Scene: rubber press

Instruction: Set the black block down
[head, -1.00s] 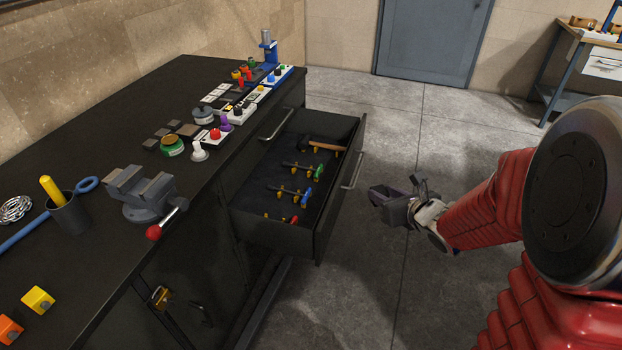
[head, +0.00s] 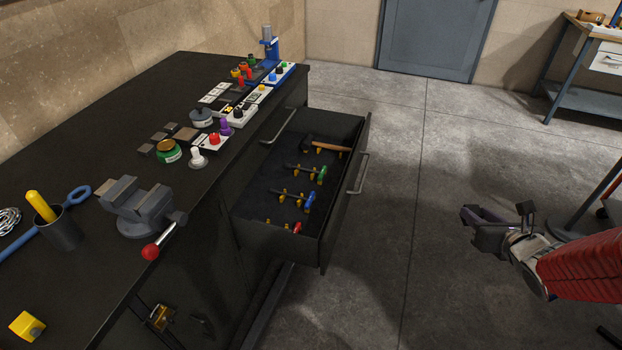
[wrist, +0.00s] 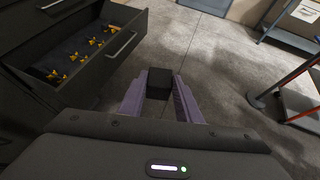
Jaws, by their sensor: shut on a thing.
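In the wrist view the black block (wrist: 159,83) sits between the two purple-grey fingers of my gripper (wrist: 160,98), which are shut on it. The block is held in the air above the grey floor. In the head view my gripper (head: 487,222) is at the right, out over the floor and apart from the workbench and its open drawer. The block cannot be made out clearly there.
The black workbench (head: 100,135) carries a grey vise (head: 140,205), a pen cup (head: 62,232), switches and tins. Its drawer (head: 345,205) stands open with several tools. A bare patch lies between vise and tins. A second bench (head: 585,102) stands far right.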

